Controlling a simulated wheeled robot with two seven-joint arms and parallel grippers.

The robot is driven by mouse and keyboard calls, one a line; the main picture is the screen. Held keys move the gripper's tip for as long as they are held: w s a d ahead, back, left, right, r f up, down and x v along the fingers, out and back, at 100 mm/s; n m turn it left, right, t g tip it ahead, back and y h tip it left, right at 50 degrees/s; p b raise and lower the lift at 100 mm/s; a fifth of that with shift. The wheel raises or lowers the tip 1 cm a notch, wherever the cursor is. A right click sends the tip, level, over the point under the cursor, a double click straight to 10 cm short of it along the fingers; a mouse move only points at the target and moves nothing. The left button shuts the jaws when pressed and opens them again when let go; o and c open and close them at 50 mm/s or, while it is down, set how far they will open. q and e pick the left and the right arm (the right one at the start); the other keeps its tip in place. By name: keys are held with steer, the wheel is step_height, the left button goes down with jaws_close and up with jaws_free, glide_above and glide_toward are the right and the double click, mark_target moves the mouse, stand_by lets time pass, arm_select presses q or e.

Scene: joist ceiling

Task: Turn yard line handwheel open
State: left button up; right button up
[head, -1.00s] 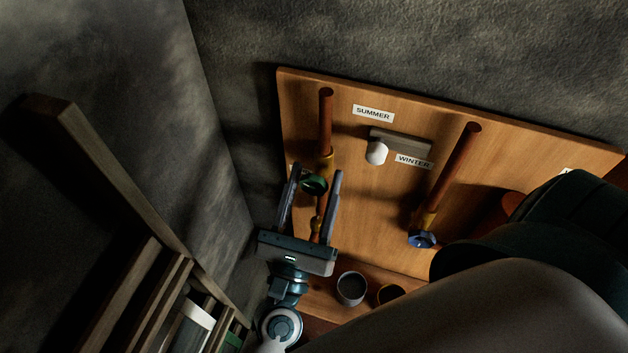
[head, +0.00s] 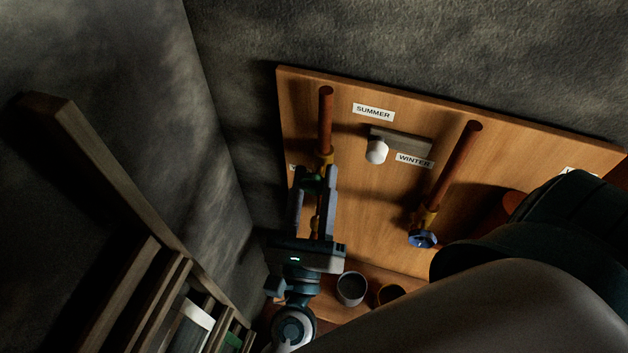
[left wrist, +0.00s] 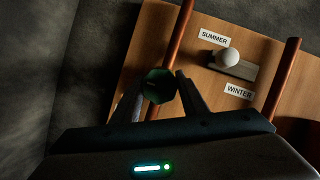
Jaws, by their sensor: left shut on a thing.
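A green handwheel (head: 313,176) sits on the left copper pipe (head: 326,115), below a brass fitting. It also shows in the left wrist view (left wrist: 159,86), face toward the camera. My left gripper (head: 316,173) is shut on the green handwheel, one finger on each side of its rim; the fingers hide part of it in the head view. A blue handwheel (head: 422,239) sits at the lower end of the right copper pipe (head: 460,165), apart from my gripper. A label left of the green wheel is mostly hidden. My right gripper is not in view.
The wooden board (head: 375,205) carries a SUMMER label (head: 373,113), a WINTER label (head: 414,160) and a white knob (head: 376,151). Two cups (head: 351,288) stand below it. A wooden rack (head: 110,185) lies at the left. A large dark shape covers the lower right.

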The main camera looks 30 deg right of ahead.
arm_select(q)
steer(key=shift+n+t+y, duration=0.4)
steer(key=shift+n+y, duration=0.5)
steer(key=shift+n, duration=1.2)
steer(key=shift+p, duration=0.3)
steer(key=o, duration=1)
steer(key=shift+o, duration=0.2)
steer(key=shift+s, duration=0.1)
